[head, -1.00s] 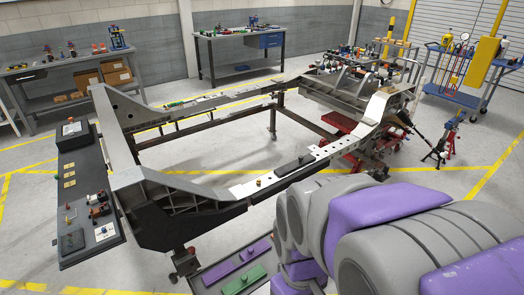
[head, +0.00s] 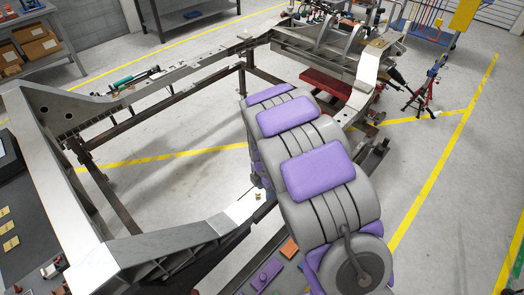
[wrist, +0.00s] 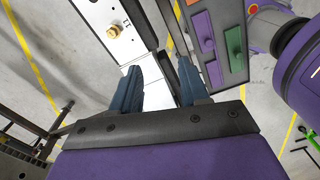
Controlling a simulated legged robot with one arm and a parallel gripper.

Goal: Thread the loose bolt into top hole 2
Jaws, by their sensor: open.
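A small brass bolt (wrist: 113,32) stands on the pale top plate of the chassis rail (wrist: 92,12), ahead and left of my fingers in the wrist view. It also shows in the head view (head: 257,196), just left of my arm. I cannot tell whether it sits in a hole. Small dark marks or holes show beside it on the plate, too small to number. My gripper (wrist: 159,68) is open and empty, its two blue-grey fingers apart over the rail. In the head view my arm hides the gripper and part of the rail.
A tray (wrist: 237,75) with purple and green blocks lies beside the rail. The chassis frame (head: 165,80) surrounds open floor. A dark bench (head: 35,200) is at the left, and a red stand (head: 330,85) is under the frame's far end.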

